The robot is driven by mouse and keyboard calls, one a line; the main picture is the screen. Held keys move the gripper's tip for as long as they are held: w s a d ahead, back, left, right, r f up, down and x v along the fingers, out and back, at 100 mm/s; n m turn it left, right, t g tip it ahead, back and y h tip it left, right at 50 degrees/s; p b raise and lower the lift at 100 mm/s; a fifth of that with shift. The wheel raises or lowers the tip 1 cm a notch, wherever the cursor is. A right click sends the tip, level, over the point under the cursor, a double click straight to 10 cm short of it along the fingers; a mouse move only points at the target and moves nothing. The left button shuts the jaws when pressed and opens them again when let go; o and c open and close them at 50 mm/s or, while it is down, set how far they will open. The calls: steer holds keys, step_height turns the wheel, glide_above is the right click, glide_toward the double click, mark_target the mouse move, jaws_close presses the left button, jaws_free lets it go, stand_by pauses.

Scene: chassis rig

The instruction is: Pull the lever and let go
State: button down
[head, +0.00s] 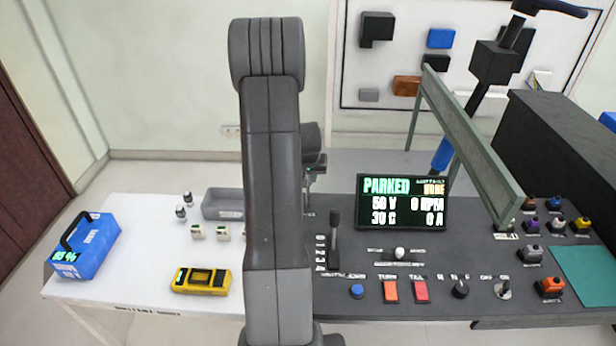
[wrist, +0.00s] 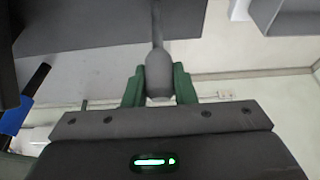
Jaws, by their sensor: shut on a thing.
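In the wrist view, a grey lever (wrist: 160,72) with a thick rounded grip and a thinner shaft stands between the green fingers of my gripper (wrist: 159,88). The fingers are shut on its grip, one on each side. The shaft runs toward the dark console at the top of this view. In the head view, my gripper (head: 316,168) shows only partly behind my arm, above the console's left end. The held grip is mostly hidden there.
A black upright handle (head: 334,225) stands on the console close by. A display (head: 402,202) reads PARKED. A grey rail (head: 470,145) and a tall lever with a blue end (head: 442,155) stand right. A yellow device (head: 201,281) and blue case (head: 88,246) lie left.

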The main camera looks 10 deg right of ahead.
steer(key=shift+s+f+b, duration=0.2)
steer(key=shift+f+b, duration=0.05)
steer(key=shift+b, duration=0.75)
steer(key=shift+s+a+r+t+h+b, duration=0.2)
steer(key=shift+s+t+b, duration=0.65)
steer(key=shift+b, duration=2.2)
steer(key=shift+s+a+f+t+h+b, duration=0.2)
steer(key=shift+s+t+b, duration=0.65)
steer(key=shift+b, duration=2.2)
steer(key=shift+s+r+g, duration=0.15)
steer(key=shift+s+g, duration=0.15)
steer(key=c, duration=1.2)
jaws_free()
steer(key=shift+a+r, duration=0.1)
steer(key=shift+r, duration=0.05)
